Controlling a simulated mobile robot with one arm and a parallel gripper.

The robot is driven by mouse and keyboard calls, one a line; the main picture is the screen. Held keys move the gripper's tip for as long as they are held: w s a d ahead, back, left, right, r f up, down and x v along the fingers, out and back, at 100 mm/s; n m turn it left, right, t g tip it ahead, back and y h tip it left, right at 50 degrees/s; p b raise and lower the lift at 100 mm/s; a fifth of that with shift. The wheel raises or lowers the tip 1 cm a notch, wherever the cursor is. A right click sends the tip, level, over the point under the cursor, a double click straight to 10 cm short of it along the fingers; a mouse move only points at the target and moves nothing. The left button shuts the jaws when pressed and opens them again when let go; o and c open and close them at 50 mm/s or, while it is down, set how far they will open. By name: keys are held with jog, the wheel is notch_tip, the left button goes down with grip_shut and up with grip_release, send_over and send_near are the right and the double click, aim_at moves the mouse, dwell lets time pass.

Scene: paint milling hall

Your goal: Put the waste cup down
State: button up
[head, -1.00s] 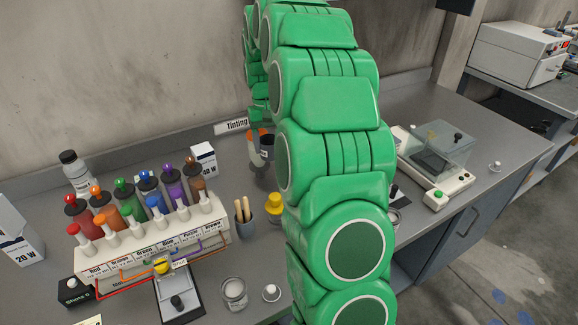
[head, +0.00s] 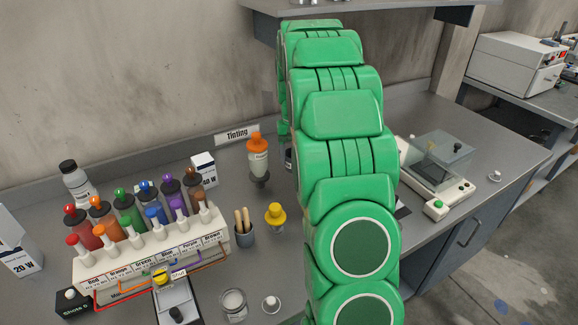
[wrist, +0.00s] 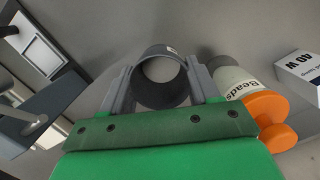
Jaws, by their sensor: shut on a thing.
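The waste cup (wrist: 160,96) is a dark grey round cup with a small pale label. In the wrist view it sits between the two grey fingers of my gripper (wrist: 161,85), which are shut on its sides. In the head view only a dark sliver of the cup (head: 288,160) shows at the left edge of my green arm, and the arm hides my gripper. I cannot tell whether the cup's base touches the bench (head: 330,140).
The orange-capped Beads bottle (head: 258,158) stands close to the cup; it also shows in the wrist view (wrist: 236,82). A 40 W box (head: 204,170), a yellow-capped bottle (head: 275,218) and a stick holder (head: 244,234) are left. A balance (head: 437,165) stands right.

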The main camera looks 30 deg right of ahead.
jog(key=shift+w+d+f, duration=0.65)
jog(key=shift+w+f, duration=0.8)
jog(key=shift+w, duration=0.25)
jog(key=shift+w+d+f, duration=0.65)
jog(key=shift+w+f, duration=0.85)
jog(key=shift+w, duration=0.2)
jog(key=shift+w+d+f, duration=0.65)
jog(key=shift+w+f, duration=0.8)
jog(key=shift+w, duration=0.25)
jog(key=shift+f, duration=1.5)
jog(key=o, duration=1)
jog(key=shift+f, duration=0.1)
jog(key=shift+o, duration=0.2)
notch_tip(320, 180, up, 12)
jog(key=w, duration=0.1)
jog(key=shift+w+d, duration=0.3)
